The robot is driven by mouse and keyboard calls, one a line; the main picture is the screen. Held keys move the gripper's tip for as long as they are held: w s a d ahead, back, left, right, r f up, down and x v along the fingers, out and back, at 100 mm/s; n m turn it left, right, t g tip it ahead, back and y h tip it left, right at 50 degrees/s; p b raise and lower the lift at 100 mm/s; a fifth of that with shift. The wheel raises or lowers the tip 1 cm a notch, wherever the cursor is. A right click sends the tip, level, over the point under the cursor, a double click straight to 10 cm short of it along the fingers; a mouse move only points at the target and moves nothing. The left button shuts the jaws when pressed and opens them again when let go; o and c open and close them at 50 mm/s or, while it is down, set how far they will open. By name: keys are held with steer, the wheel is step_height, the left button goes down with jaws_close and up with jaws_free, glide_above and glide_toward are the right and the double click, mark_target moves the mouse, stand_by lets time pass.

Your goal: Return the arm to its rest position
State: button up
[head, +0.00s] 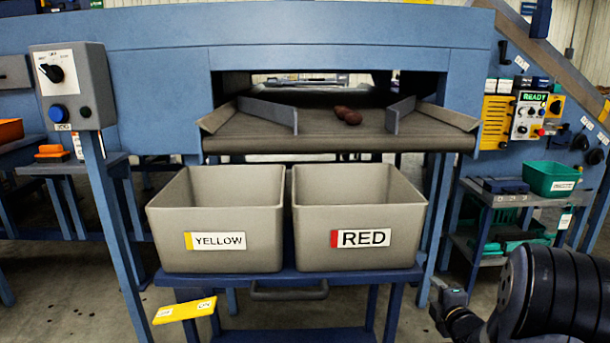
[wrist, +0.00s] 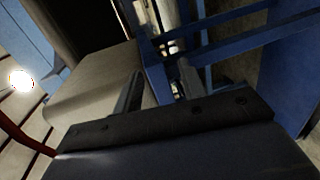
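My arm (head: 548,290) shows at the lower right of the head view, folded low beside the bin stand. A small part of its end reaches left near the stand's right leg; the fingers are not clear there. In the wrist view my gripper (wrist: 160,84) has its two fingers apart with nothing between them. The grey side of a bin (wrist: 92,92) lies beyond the left finger, and blue frame bars (wrist: 235,40) lie beyond the right one. I cannot tell whether the gripper touches any of them.
Grey bins marked YELLOW (head: 215,262) and RED (head: 358,262) stand side by side on a blue stand, apparently empty. A shelf cart (head: 480,198) with a green bin (head: 552,177) stands at the right.

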steer(key=p+v, duration=0.1)
steer(key=v, duration=0.8)
steer(key=shift+s+a, duration=0.25)
steer(key=shift+a+r, duration=0.1)
steer(key=shift+r, duration=0.05)
